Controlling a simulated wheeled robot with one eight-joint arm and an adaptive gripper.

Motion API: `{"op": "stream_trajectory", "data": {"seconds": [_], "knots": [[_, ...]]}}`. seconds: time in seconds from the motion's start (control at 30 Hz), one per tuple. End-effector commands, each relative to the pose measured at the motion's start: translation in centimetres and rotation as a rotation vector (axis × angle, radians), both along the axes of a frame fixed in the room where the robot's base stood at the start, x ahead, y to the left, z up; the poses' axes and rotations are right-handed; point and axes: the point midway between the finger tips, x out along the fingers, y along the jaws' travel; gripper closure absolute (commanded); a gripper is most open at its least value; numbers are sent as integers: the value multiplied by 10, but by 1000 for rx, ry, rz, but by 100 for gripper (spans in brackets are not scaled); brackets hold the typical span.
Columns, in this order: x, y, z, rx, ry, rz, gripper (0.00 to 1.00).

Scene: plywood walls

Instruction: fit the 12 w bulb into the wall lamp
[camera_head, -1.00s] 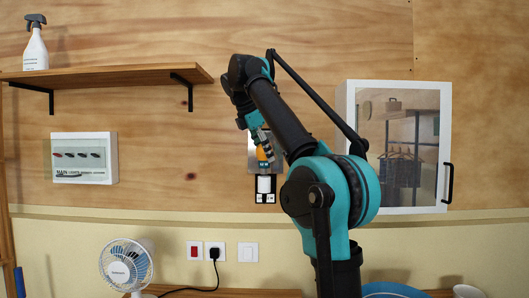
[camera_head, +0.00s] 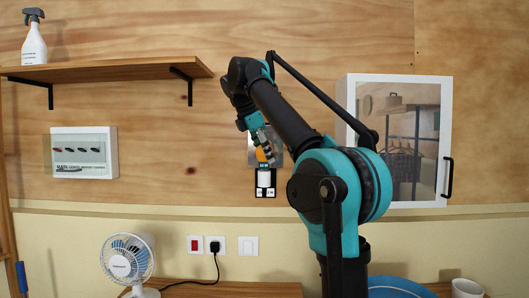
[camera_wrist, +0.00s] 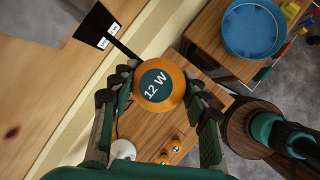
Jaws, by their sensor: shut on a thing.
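The orange bulb (camera_wrist: 170,97) with a dark round "12 W" label is held between the fingers of my gripper (camera_wrist: 160,88) in the wrist view. In the head view the bulb (camera_head: 261,155) shows as a small orange patch below my gripper (camera_head: 264,148). The wall lamp (camera_head: 265,180) has a black plate with a white cylinder, and the bulb appears just above that cylinder. I cannot tell whether they touch. In the wrist view a black part with white labels (camera_wrist: 105,36) sticks out from the wall, left of the bulb. The bulb's far end is hidden.
A wooden shelf (camera_head: 110,73) with a spray bottle (camera_head: 34,42) is at upper left. A white cabinet (camera_head: 448,110) hangs right. A fan (camera_head: 127,259) stands below, near switches (camera_head: 248,246). The wrist view shows a blue round tray (camera_wrist: 228,38) and small orange-and-white pieces (camera_wrist: 165,155).

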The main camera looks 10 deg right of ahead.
Motion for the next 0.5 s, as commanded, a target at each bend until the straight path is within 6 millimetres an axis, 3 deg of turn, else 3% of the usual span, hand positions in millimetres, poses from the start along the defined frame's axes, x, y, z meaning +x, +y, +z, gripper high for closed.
{"op": "stream_trajectory", "data": {"seconds": [0.3,0.33,0.5], "knots": [[0,0,-7,0,0,0,83],[0,0,-7,0,0,0,52],[0,0,-7,0,0,0,31]]}}
